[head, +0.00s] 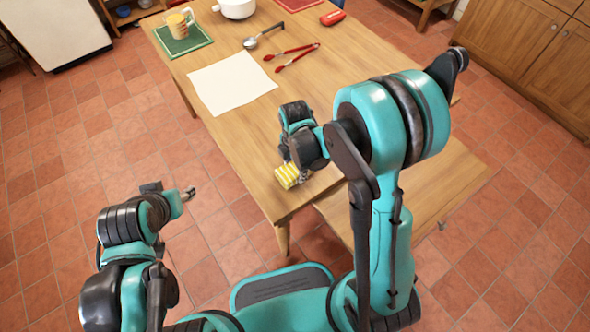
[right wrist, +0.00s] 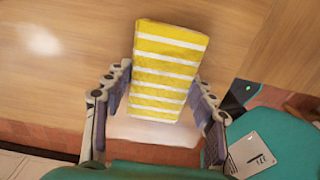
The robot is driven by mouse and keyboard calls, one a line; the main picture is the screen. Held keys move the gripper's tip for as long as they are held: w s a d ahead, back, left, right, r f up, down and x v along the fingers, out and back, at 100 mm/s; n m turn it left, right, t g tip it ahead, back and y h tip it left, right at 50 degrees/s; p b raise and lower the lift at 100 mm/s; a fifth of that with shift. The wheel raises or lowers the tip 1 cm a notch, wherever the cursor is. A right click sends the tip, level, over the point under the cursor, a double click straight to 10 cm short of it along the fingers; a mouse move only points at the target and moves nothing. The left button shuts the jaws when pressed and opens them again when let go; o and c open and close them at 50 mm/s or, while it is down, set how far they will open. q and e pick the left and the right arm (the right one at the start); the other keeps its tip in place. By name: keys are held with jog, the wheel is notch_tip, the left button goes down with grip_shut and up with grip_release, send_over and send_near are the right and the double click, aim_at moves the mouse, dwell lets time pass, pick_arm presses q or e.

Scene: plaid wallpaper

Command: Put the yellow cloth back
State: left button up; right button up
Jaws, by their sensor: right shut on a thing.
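The yellow cloth (head: 288,176) with white stripes is a folded rectangle at the near left corner of the wooden table (head: 215,70). It also shows in the right wrist view (right wrist: 165,70), between the fingers of my right gripper (right wrist: 160,112). My right gripper (head: 294,166) is shut on the cloth, with a finger on each side of it. The arm hides part of the cloth in the head view. I cannot tell whether the cloth touches the table. My left gripper (head: 186,193) is over the floor left of the table, away from the cloth; its jaws are too small to read.
A white sheet (head: 232,83) lies mid-table. Red tongs (head: 291,56) and a ladle (head: 262,37) lie beyond it. A green mat (head: 182,42) with a glass mug (head: 177,24), a white pot (head: 236,8) and a red object (head: 333,18) are at the far end.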

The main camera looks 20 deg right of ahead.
jog(key=shift+f, duration=0.15)
jog(key=o, duration=1.1)
